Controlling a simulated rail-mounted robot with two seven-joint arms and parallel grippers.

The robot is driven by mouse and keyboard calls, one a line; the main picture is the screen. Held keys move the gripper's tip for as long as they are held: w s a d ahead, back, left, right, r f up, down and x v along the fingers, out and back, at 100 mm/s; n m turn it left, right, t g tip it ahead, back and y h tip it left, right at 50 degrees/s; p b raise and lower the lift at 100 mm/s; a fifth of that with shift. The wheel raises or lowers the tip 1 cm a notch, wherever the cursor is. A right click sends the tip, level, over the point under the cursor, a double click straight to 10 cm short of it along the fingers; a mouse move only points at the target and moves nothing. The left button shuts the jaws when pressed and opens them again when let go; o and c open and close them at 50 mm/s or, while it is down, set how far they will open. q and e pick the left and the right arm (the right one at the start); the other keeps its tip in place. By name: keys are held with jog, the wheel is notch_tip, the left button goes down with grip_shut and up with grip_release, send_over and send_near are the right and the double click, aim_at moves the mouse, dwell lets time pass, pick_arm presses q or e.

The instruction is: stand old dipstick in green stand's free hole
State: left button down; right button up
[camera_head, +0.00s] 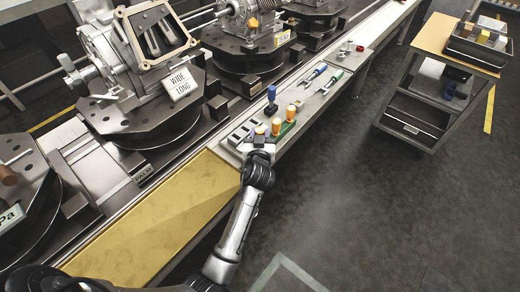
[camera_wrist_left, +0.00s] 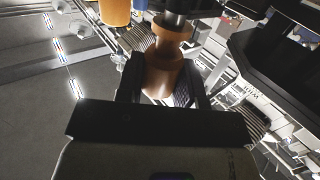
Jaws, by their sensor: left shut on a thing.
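My left gripper (camera_head: 259,141) is at the near end of the bench strip beside the conveyor. In the left wrist view its fingers (camera_wrist_left: 160,85) are shut on an orange-brown handle (camera_wrist_left: 165,65), which I take for the old dipstick. A dark shaft section shows beyond the handle; its far end is hidden. The green stand (camera_head: 285,134) is just right of the gripper, with orange-topped pieces (camera_head: 276,126) (camera_head: 291,113) at it. An orange top (camera_wrist_left: 115,12) also shows close by in the wrist view. The free hole cannot be made out. My right gripper is not in view.
A grey slotted holder (camera_head: 241,134) lies left of the stand, and a blue-handled piece (camera_head: 271,93) stands behind. Wrenches (camera_head: 330,82) lie farther along the bench. Engine fixtures (camera_head: 140,110) line the conveyor. A cart (camera_head: 445,90) stands right, across open floor.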

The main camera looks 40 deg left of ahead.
pick_arm(q)
jog(key=shift+f+b, duration=1.05)
jog(key=shift+f, duration=0.2)
jog(key=shift+f+b, duration=0.3)
jog(key=shift+f, duration=0.05)
dwell(0.3)
jog(key=c, duration=0.7)
grip_release()
